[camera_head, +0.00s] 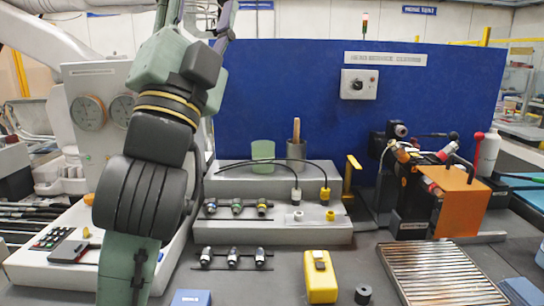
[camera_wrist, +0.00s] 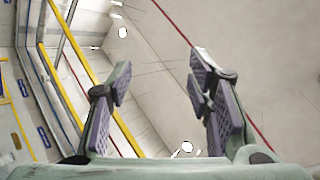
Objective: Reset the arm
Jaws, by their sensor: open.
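In the wrist view my gripper (camera_wrist: 155,92) is open and empty. Its two fingers stand well apart with nothing between them. Behind them are a pale wall or ceiling, yellow rails and a red line, so the gripper points away from the bench. In the head view my arm rises upright at the left. Only a small part of the gripper (camera_head: 222,15) shows at the top edge, and its tips are cut off.
The grey bench (camera_head: 290,270) holds a yellow device (camera_head: 320,277), an orange machine (camera_head: 461,203), a ribbed metal plate (camera_head: 440,275) and a stepped rack (camera_head: 280,232) with several connectors. A blue panel (camera_head: 290,90) stands behind. A gauge box (camera_head: 98,110) is beside my arm.

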